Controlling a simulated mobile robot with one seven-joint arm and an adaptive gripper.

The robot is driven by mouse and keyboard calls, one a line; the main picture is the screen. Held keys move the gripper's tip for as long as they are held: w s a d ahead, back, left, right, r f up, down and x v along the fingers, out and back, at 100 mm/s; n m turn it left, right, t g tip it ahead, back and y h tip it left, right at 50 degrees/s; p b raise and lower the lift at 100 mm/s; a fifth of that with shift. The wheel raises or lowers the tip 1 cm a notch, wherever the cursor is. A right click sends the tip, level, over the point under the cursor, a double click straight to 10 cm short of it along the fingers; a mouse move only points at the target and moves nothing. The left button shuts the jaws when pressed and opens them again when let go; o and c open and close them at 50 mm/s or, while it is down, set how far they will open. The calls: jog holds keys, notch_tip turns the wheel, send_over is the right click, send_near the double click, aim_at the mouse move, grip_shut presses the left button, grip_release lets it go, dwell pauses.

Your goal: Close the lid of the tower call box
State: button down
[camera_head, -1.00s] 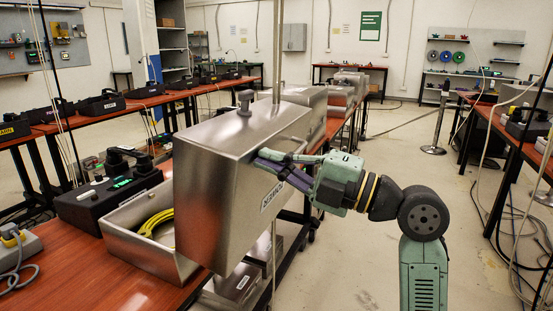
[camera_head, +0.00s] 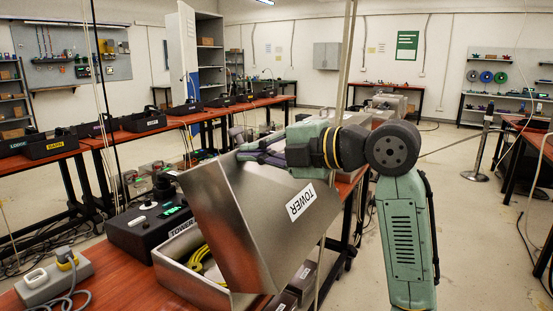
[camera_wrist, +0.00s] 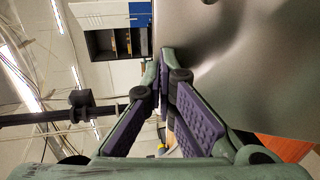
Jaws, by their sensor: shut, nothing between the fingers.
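The tower call box is a steel box with an open base (camera_head: 183,283) on the table, and yellow cable (camera_head: 200,259) shows inside. Its steel lid (camera_head: 235,225), labelled TOWER (camera_head: 300,202), stands tilted and partly open above the base. My gripper (camera_head: 243,155) is shut and empty at the lid's upper edge, its fingers lying along the far side of the top. Whether they touch the lid is unclear. In the wrist view, the lid (camera_wrist: 245,70) fills the upper right beside the purple-padded fingers (camera_wrist: 158,78).
A vertical cable (camera_head: 340,100) hangs near my arm. A row of black bins (camera_head: 190,108) lines the back table.

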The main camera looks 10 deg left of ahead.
jog(key=x, duration=1.7)
jog(key=w+a+f+g+h, duration=0.1)
jog(key=w+a+f+h, duration=0.2)
jog(key=a+f, duration=0.8)
jog(key=shift+w+f+p, duration=0.25)
jog(key=shift+w+p, duration=0.05)
jog(key=shift+w, duration=0.05)
jog(key=shift+a, duration=0.1)
jog(key=shift+r, duration=0.1)
